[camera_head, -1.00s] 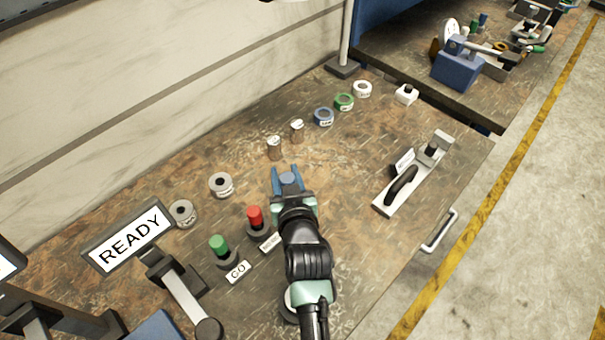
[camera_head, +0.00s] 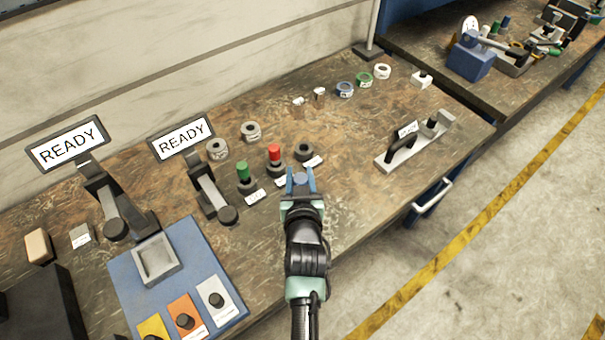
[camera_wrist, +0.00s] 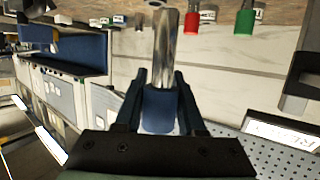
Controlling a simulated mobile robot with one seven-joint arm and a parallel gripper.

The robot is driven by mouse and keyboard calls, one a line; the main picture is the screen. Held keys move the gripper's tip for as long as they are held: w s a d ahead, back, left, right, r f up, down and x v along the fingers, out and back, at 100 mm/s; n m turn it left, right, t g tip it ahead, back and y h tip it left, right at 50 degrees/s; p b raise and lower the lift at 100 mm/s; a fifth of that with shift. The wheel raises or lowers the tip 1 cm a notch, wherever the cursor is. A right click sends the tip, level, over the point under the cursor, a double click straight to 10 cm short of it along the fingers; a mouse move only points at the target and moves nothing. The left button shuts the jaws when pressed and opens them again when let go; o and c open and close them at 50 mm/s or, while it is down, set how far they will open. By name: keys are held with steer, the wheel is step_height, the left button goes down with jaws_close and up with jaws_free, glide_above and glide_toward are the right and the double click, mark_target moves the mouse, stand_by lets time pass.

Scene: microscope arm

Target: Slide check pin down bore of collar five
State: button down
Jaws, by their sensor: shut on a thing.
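My gripper (camera_head: 302,183) is shut on the check pin, gripping its blue handle (camera_wrist: 158,108). In the wrist view the pin's bare metal shaft (camera_wrist: 165,45) points away from the jaws. In the head view only the top of the handle (camera_head: 301,178) shows between the blue fingers, near the bench's front edge. Ring-shaped collars stand on the bench: two grey ones (camera_head: 217,149) (camera_head: 250,131), a blue one (camera_head: 345,89), a green one (camera_head: 364,79) and a white one (camera_head: 382,71). Their labels are too small to read, so I cannot tell which is five.
A green button (camera_head: 242,172), a red button (camera_head: 274,155) and a dark round fitting (camera_head: 304,151) stand just beyond my gripper. Two READY screens (camera_head: 66,148) (camera_head: 183,138) are at left. A black-handled fixture (camera_head: 415,142) is at right.

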steer(key=shift+s+f+b, duration=0.1)
steer(key=shift+f+b, duration=0.15)
steer(key=shift+b, duration=0.2)
step_height(320, 180, down, 5)
steer(key=b, duration=0.4)
steer(key=shift+b, duration=0.4)
steer(key=shift+f+b, duration=2.8)
steer(key=shift+f, duration=0.05)
stand_by(0.8)
steer(key=shift+c, duration=2.1)
jaws_free()
steer(key=shift+s, duration=0.15)
steer(key=v, duration=1.2)
steer(key=shift+s+r, duration=0.2)
steer(key=shift+s, duration=0.1)
